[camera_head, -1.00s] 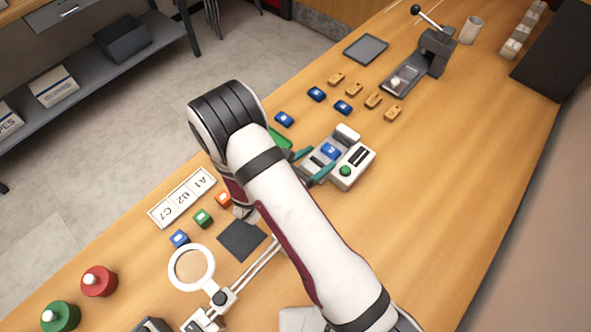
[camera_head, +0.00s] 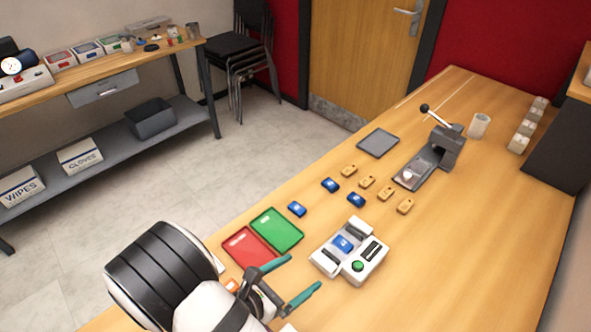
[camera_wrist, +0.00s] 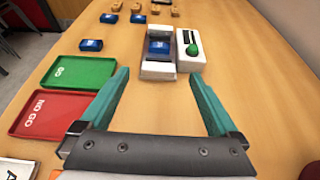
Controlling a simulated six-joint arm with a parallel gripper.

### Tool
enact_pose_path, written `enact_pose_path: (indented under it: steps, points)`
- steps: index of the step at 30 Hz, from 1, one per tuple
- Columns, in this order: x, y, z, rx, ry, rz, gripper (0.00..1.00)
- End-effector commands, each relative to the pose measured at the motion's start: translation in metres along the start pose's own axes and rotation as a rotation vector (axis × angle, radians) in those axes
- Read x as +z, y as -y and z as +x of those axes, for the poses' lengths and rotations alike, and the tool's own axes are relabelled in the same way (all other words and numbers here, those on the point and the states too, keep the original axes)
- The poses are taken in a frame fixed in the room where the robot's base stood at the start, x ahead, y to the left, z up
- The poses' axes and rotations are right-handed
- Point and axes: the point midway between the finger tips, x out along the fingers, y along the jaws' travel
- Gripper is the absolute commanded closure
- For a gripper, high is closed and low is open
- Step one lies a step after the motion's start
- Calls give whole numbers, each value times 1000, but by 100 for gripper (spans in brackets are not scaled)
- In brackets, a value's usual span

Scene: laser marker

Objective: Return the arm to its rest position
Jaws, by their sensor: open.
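My gripper (camera_head: 290,281) is open and empty above the table, with its two teal fingers spread apart. In the wrist view my gripper (camera_wrist: 165,85) points toward the laser marker (camera_wrist: 190,52), with nothing between the fingers. The white laser marker (camera_head: 371,267) with a green button stands ahead of the fingers and apart from them. A blue block (camera_head: 343,243) sits in the marker's slot; this block (camera_wrist: 159,47) also shows in the wrist view.
A green tray (camera_head: 277,229) and a red "NO GO" tray (camera_wrist: 47,115) lie left of the marker. Several blue and tan blocks lie beyond it. A lever press (camera_head: 446,146), a grey tray (camera_head: 378,142) and a cup (camera_head: 479,125) stand farther back.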

Motion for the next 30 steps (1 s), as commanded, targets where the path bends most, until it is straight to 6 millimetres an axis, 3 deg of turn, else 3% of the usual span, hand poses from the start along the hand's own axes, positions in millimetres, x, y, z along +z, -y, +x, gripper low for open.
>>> enact_pose_path:
  steps: [2,4,7,9,12,15,19,22,30]
  points:
    - [15,11,3,-64,-11,86,4]
    - [45,40,8,-217,-36,280,4]
    - [88,111,1,-570,-86,732,4]
    - [102,158,-20,-841,-122,1080,4]
    - [104,196,-65,-1209,-185,1571,4]
    - [102,198,-104,-1496,-261,1969,4]
    - [106,185,-131,-1701,-352,2264,4]
    - [107,180,-138,-1756,-383,2338,4]
    - [107,179,-138,-1759,-387,2339,4]
